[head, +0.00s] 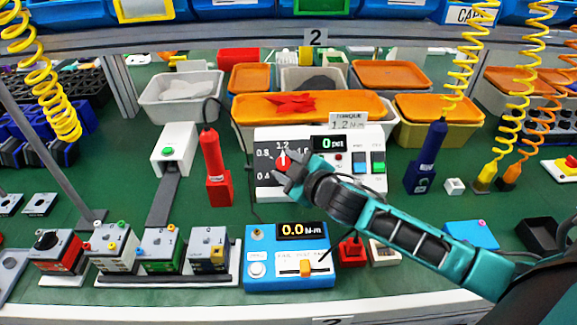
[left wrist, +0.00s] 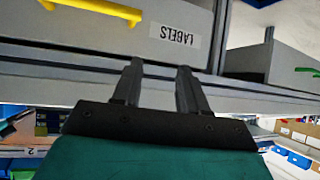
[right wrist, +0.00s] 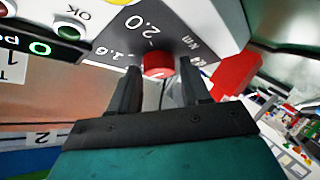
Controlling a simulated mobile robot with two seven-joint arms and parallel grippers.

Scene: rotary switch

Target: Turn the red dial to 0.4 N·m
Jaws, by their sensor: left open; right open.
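The red dial (head: 283,159) is on the dark left part of a white control box (head: 318,134), with 0.4, 0.8 and 1.2 printed around it. Its white mark appears to point up near 1.2, though it is small. My right gripper (head: 289,171) is at the dial's front and partly hides it. In the right wrist view the red dial (right wrist: 157,65) shows between the tips of my open right gripper (right wrist: 158,68), with a gap on each side; 2.0 is printed beyond it. My left gripper (left wrist: 157,72) is open and empty, facing a grey drawer labelled LABELS.
A red screwdriver (head: 214,165) stands left of the box. A blue torque tester (head: 276,272) reading 0.0 N·m stands in front. Orange-topped bins (head: 440,108) are behind. Several small switch units (head: 160,250) line the front left. Green mat is free left of the blue screwdriver (head: 428,155).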

